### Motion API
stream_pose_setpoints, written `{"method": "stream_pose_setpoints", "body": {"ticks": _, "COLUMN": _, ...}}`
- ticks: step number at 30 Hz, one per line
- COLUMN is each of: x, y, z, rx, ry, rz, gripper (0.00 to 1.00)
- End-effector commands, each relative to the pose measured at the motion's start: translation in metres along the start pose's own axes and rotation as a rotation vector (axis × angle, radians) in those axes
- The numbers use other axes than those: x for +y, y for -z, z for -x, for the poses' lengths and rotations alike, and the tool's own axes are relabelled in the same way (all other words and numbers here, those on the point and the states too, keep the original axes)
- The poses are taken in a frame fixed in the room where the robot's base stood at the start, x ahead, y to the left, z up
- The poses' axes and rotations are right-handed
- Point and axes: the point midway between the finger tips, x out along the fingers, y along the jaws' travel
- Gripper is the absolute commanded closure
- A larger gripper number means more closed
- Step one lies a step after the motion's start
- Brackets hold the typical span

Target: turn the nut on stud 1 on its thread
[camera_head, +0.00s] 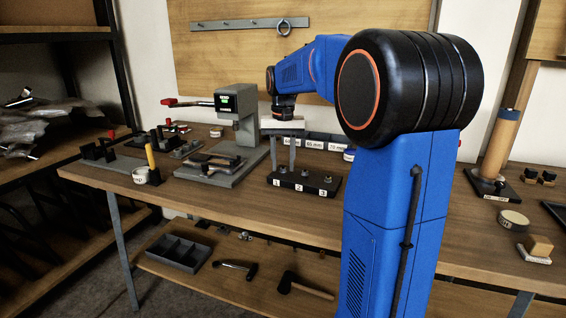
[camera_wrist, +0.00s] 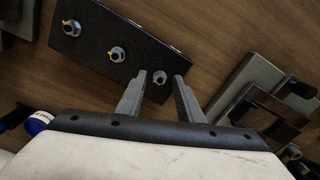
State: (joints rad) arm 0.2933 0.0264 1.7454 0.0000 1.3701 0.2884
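The black block (camera_head: 303,184) on the bench carries three upright studs, with labels 1, 2 and 3 on its front from left to right. In the wrist view the dark block (camera_wrist: 100,72) shows from above with three grey nuts. The nut at the end nearest my gripper (camera_wrist: 160,77) appears to be on stud 1. My gripper (camera_wrist: 161,74) points down, its two grey fingers apart with the nut seen between the tips. A gap shows on each side; fingertip height relative to the nut is unclear. In the head view my gripper (camera_head: 282,167) stands over the block's left end.
A grey press-like device (camera_head: 238,115) with a red-tipped lever and a flat base stands left of the block. Labelled bins (camera_head: 320,140) stand behind. My blue arm hides the bench's middle right.

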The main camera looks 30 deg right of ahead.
Motion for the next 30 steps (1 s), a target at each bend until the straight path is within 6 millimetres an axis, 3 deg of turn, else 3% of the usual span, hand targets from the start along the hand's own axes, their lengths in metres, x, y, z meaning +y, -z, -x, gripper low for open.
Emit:
{"method": "stream_pose_setpoints", "body": {"ticks": 7, "x": 0.0000, "y": 0.0000, "z": -0.0004, "rx": 0.000, "ry": 0.000, "rz": 0.000, "gripper": 0.66}}
{"method": "stream_pose_setpoints", "body": {"ticks": 11, "x": 0.0000, "y": 0.0000, "z": -0.0003, "rx": 0.000, "ry": 0.000, "rz": 0.000, "gripper": 0.97}}
{"method": "stream_pose_setpoints", "body": {"ticks": 12, "x": 0.0000, "y": 0.0000, "z": -0.0003, "rx": 0.000, "ry": 0.000, "rz": 0.000, "gripper": 1.00}}
{"method": "stream_pose_setpoints", "body": {"ticks": 22, "x": 0.0000, "y": 0.0001, "z": 0.0000, "rx": 0.001, "ry": 0.000, "rz": -0.030, "gripper": 1.00}}
{"method": "stream_pose_setpoints", "body": {"ticks": 30, "x": 0.0000, "y": 0.0001, "z": 0.0001, "rx": 0.001, "ry": 0.000, "rz": -0.180, "gripper": 1.00}}
